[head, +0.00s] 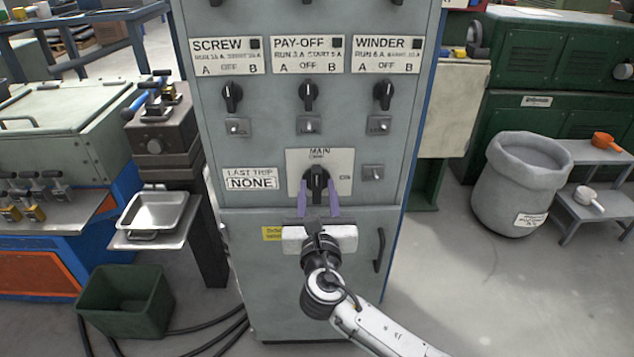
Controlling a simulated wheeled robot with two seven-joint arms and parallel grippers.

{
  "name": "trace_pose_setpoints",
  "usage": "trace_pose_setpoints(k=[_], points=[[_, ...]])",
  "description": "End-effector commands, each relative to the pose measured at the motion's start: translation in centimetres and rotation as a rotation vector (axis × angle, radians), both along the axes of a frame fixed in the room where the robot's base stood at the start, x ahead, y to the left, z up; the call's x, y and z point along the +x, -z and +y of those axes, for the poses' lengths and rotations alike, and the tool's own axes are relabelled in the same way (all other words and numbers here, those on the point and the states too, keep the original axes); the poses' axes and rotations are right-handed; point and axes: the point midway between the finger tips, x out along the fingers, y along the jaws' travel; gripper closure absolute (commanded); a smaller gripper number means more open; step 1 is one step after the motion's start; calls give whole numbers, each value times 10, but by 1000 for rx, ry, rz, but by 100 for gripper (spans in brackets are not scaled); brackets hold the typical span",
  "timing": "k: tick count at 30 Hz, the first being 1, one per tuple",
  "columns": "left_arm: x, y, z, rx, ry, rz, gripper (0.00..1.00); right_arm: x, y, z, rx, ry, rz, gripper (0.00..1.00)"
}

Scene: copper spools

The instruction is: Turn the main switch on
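The main switch (317,180) is a black rotary knob on a pale plate marked MAIN, low on the grey control cabinet (270,130). Its handle looks upright. My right gripper (318,190) comes up from below, with its two purple fingers apart on either side of the knob. I cannot tell whether the fingers touch the knob. The gripper's palm hangs just below the plate. My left gripper is not in view.
Above are three black selector knobs, SCREW (232,97), PAY-OFF (308,96) and WINDER (384,95). A door handle (379,250) sticks out lower right. A green bin (125,300) and metal tray (153,212) stand left; a grey barrel (520,185) stands right.

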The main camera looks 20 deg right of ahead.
Motion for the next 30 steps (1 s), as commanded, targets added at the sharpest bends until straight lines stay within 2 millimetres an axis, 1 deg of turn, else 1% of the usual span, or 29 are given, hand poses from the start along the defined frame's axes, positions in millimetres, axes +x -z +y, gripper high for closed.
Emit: trace_pose_setpoints(k=[1, 3, 6, 10, 17, 21, 23, 24, 30], points=[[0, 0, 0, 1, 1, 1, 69, 8, -1, -3, 1, 2, 0, 64], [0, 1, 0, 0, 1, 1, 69, 17, 0, -5, 2, 0, -1, 64], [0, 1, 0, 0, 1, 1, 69, 25, 0, -7, 2, 1, -1, 64], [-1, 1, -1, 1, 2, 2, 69, 29, 0, -9, 2, 0, 0, 64], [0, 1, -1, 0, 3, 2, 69, 30, 0, -9, 3, 0, 1, 64], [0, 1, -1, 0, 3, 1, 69, 30, 0, -9, 3, 0, 1, 88], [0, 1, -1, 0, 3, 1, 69, 30, 0, -8, 3, 0, 1, 98], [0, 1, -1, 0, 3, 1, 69, 29, 0, -9, 3, 0, 1, 100], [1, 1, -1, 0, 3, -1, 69, 29, 1, -9, 13, -1, -2, 100]])
